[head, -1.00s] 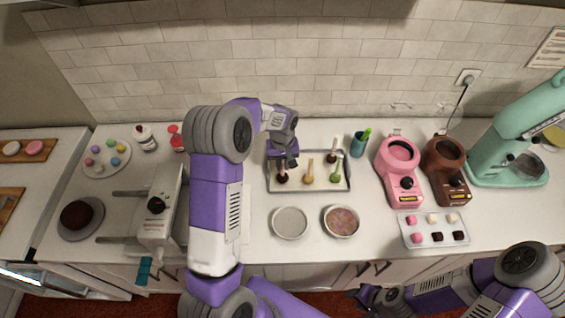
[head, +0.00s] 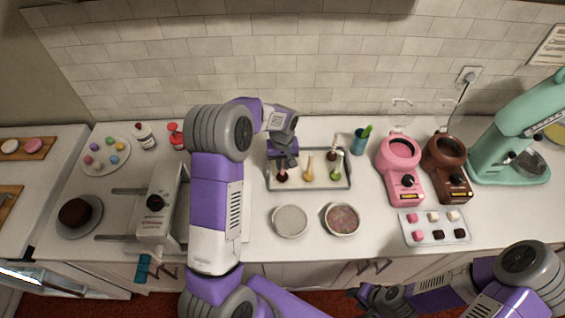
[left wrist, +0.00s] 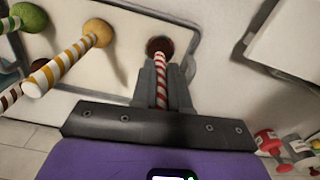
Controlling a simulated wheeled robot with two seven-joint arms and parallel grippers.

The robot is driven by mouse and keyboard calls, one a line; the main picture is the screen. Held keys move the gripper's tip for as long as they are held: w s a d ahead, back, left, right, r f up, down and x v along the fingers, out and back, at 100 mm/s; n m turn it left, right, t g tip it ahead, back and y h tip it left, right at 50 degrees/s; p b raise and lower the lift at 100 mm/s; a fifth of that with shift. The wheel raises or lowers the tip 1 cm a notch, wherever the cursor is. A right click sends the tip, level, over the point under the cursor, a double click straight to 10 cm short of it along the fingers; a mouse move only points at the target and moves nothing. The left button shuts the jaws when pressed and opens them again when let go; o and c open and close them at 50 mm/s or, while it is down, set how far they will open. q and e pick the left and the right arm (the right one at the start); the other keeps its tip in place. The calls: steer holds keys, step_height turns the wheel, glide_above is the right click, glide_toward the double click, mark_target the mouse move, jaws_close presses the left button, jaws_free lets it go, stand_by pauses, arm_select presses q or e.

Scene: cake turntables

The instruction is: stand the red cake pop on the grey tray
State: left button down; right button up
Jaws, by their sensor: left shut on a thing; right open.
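The red cake pop (head: 282,178) is dark red, ball down, with a red-and-white striped stick pointing up. It is over the left end of the grey tray (head: 325,187). My left gripper (head: 285,163) is shut on its stick from above. In the left wrist view the ball (left wrist: 160,46) shows just beyond the fingers (left wrist: 160,85), over the pale tray surface (left wrist: 115,70). The ball looks at or very near the surface; contact is not clear. My right gripper (head: 370,299) is open and empty at the counter's front, away from the tray.
Yellow (head: 308,177), green (head: 337,176) and dark (head: 332,155) cake pops stand on the tray to the right. Two round dishes (head: 290,221) (head: 341,219) are in front. A cup (head: 358,147) and a pink melting pot (head: 399,165) stand to the right.

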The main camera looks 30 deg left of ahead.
arm_select(q)
steer(key=c, duration=1.1)
jaws_free()
steer(key=shift+o, duration=0.2)
step_height(320, 180, up, 8)
steer(key=shift+f, duration=0.2)
